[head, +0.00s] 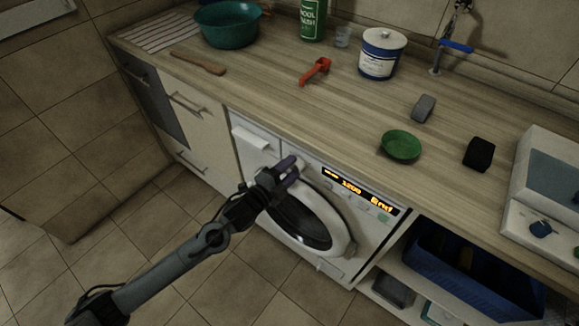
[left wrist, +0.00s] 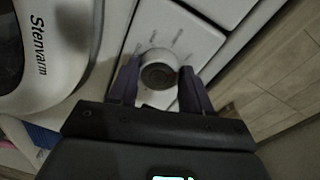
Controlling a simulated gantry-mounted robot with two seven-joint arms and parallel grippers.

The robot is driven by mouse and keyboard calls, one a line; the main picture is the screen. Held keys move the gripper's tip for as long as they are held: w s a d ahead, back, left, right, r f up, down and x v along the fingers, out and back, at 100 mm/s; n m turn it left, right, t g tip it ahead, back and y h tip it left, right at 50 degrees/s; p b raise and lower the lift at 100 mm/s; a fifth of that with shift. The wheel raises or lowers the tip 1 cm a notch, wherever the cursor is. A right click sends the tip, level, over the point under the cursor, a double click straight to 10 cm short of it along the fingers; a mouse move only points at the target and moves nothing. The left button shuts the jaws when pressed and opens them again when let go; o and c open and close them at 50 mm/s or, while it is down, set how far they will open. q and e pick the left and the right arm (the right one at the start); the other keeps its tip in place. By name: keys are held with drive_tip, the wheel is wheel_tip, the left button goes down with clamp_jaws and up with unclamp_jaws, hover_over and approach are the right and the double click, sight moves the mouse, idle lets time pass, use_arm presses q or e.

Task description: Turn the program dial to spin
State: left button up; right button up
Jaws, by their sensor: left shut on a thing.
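The white washing machine (head: 352,238) is built in under the counter, with its round door (head: 345,236) closed. The program dial (left wrist: 158,72) is a round, pale knob with a darker middle, on the white panel with small printed labels around it. The labels are too blurred to read. My left gripper (head: 292,170) is at the panel. In the left wrist view its two dark purple fingers (left wrist: 160,84) stand on either side of the dial, shut on it. In the head view the gripper partly hides the dial. The display (head: 357,190) glows with orange text, including 1200. My right gripper is not in view.
The detergent drawer (head: 250,142) is left of the dial. On the wooden counter above are a green bowl (head: 401,146), a red-handled tool (head: 315,71), a white and blue canister (head: 381,54) and a black block (head: 479,154). A blue crate (head: 470,275) is at lower right.

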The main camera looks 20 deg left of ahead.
use_arm(q)
drive_tip(key=shift+m, duration=0.6)
drive_tip(key=o, duration=1.1)
drive_tip(key=shift+c, duration=0.2)
drive_tip(key=p+v, duration=0.2)
drive_tip(key=v, duration=0.8)
drive_tip(key=shift+s, duration=0.4)
drive_tip(key=shift+a, duration=0.1)
